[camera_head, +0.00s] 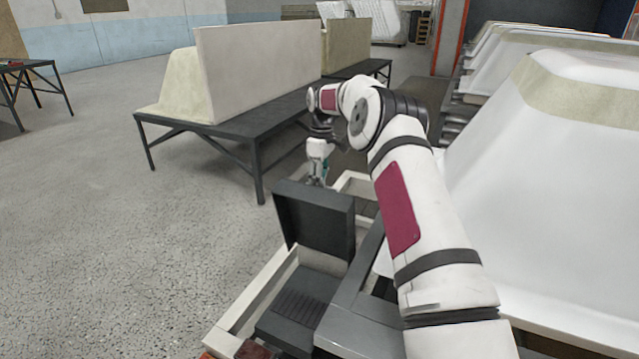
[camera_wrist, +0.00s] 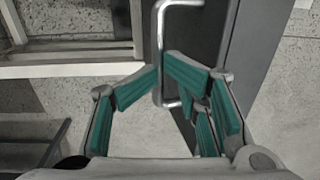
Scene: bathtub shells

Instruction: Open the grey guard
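The grey guard (camera_head: 315,219) appears to be the dark, flat panel standing nearly upright at the far end of a low grey housing (camera_head: 298,302). In the wrist view the dark panel (camera_wrist: 196,45) fills the upper middle and carries a silver bar handle (camera_wrist: 160,25). My gripper (camera_head: 317,180) is just beyond the panel, at its top edge, pointing down. In the wrist view the teal-padded fingertips of my gripper (camera_wrist: 162,70) close in from both sides on the handle's bar. They look shut on it. The panel hides the fingertips in the head view.
A pale frame (camera_head: 265,287) surrounds the housing. White bathtub shells (camera_head: 560,150) stand close on the right. A dark table (camera_head: 240,125) with a pale shell and an upright board stands behind. Open concrete floor (camera_head: 120,240) lies to the left.

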